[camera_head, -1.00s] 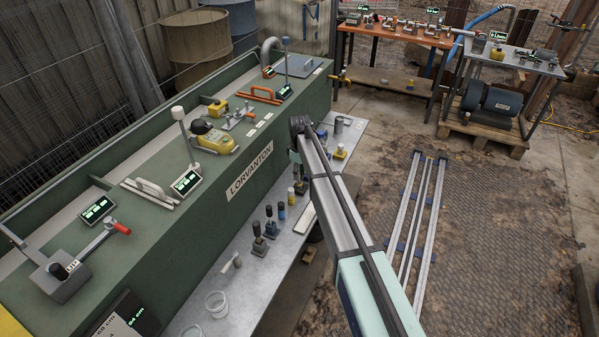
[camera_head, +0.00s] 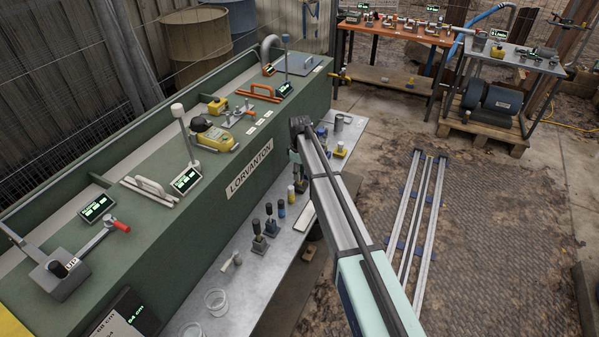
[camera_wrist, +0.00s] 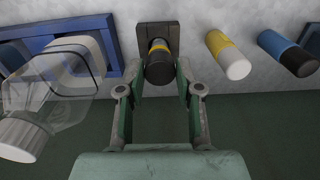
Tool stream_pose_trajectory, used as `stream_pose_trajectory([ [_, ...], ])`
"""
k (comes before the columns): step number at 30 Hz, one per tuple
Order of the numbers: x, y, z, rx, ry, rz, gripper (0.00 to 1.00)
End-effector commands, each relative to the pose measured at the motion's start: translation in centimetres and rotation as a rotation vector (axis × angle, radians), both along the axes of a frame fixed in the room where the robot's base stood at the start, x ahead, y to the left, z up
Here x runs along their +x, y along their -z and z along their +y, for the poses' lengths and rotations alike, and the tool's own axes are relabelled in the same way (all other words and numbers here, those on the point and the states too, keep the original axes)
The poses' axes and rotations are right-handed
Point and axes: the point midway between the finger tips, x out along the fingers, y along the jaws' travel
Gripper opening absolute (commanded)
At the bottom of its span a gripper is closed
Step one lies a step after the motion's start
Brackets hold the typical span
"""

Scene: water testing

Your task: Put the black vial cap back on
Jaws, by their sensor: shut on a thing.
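In the wrist view, the black vial cap (camera_wrist: 159,71) is between the two fingers of my gripper (camera_wrist: 156,78), which is shut on it. Directly beyond the cap is a vial with a yellow band (camera_wrist: 158,46), at a dark square holder (camera_wrist: 157,29). Cap and vial are in line; I cannot tell whether the cap is seated or just above. In the head view, my arm hides most of the gripper and the cap.
Beside it in the wrist view are a yellow vial with a white cap (camera_wrist: 226,52), a blue vial with a black cap (camera_wrist: 288,54), a clear bottle (camera_wrist: 66,82) and a blue rack (camera_wrist: 100,30). The green tank wall (camera_head: 170,260) rises close beside the metal bench (camera_head: 245,275).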

Motion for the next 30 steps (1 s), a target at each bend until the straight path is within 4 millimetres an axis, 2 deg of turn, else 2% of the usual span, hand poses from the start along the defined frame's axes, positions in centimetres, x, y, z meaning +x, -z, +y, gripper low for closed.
stream_pose_trajectory([
  [18, -0.01, 0.88, 0.0, 0.0, 0.0, 0.0, 0.24],
  [19, -0.01, 0.88, -0.01, 0.0, 0.0, 0.0, 0.45],
  [21, -0.01, 0.88, -0.01, 0.0, 0.0, 0.0, 0.64],
  [30, -0.01, 0.87, 0.0, 0.0, 0.0, 0.0, 0.64],
])
